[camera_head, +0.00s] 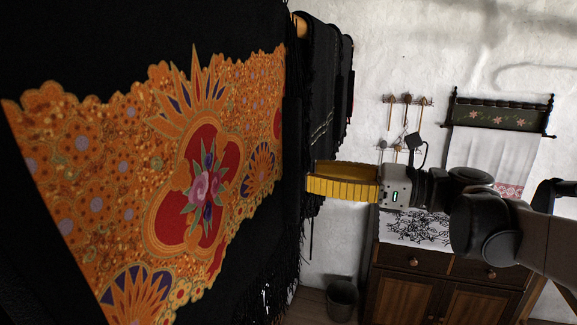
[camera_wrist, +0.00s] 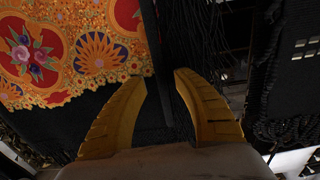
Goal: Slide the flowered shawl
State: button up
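The flowered shawl (camera_head: 125,165) hangs large at the left of the head view, black with an orange, red and blue flower panel and a dark fringe along its right edge. Its panel also shows at the upper left of the wrist view (camera_wrist: 85,50). My gripper (camera_head: 309,184) has yellow fingers and reaches in from the right to the shawl's fringed edge. In the wrist view my gripper (camera_wrist: 160,78) is open, with a dark upright strip between and beyond its fingertips. I cannot tell whether the fingers touch cloth.
More black fringed cloths (camera_head: 325,90) hang behind the shawl from a wooden rod (camera_head: 300,25). A wooden cabinet (camera_head: 430,295) stands at the right under a white towel on a carved rack (camera_head: 500,115). Utensils hang on the white wall. A dark bucket (camera_head: 341,298) stands on the floor.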

aim_at(300, 173)
jog(key=x, duration=0.4)
jog(key=shift+a+p, duration=0.1)
jog(key=shift+p, duration=0.2)
grip_shut()
